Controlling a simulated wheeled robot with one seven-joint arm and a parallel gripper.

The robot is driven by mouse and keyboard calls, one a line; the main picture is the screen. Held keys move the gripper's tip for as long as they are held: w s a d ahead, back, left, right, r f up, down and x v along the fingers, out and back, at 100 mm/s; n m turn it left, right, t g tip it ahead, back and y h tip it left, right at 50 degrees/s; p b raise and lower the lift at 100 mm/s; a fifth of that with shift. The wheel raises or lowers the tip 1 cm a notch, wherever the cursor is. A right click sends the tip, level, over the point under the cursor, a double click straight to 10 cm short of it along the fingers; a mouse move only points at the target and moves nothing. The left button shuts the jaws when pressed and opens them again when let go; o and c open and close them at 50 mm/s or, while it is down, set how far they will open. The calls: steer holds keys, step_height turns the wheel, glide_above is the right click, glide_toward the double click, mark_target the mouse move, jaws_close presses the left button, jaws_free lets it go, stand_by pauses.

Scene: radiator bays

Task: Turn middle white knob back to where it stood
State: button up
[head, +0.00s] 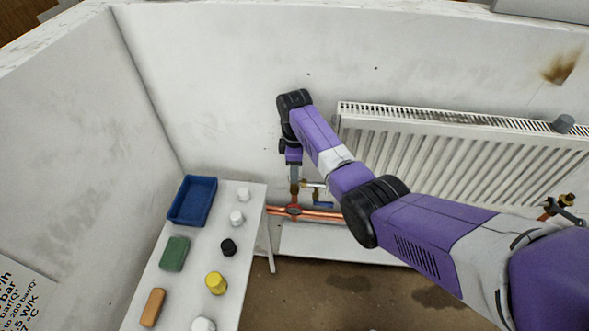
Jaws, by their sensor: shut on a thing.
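My gripper (294,178) points down at the pipe fittings left of the radiator. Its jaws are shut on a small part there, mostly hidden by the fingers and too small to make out. I cannot tell whether that part is the middle white knob. A pale valve fitting (313,184) and a small blue part (322,200) show just right of the fingers. Copper pipes (318,212) run below, with a dark round part (293,210) on them. Several round pieces stand on the white table, including white knobs (237,217) apart from my gripper.
The white table (190,262) also bears a blue tray (173,214), a green block (174,254), an orange block (153,307), a black knob (228,247) and a yellow knob (216,283). The radiator (430,150) hangs right, behind my arm. Walls close the left and back.

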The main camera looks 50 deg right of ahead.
stand_by(0.4)
steer(key=o, duration=1.4)
steer(key=shift+c, duration=0.2)
steer(key=shift+r+b, duration=0.65)
steer(key=shift+r, duration=3.3)
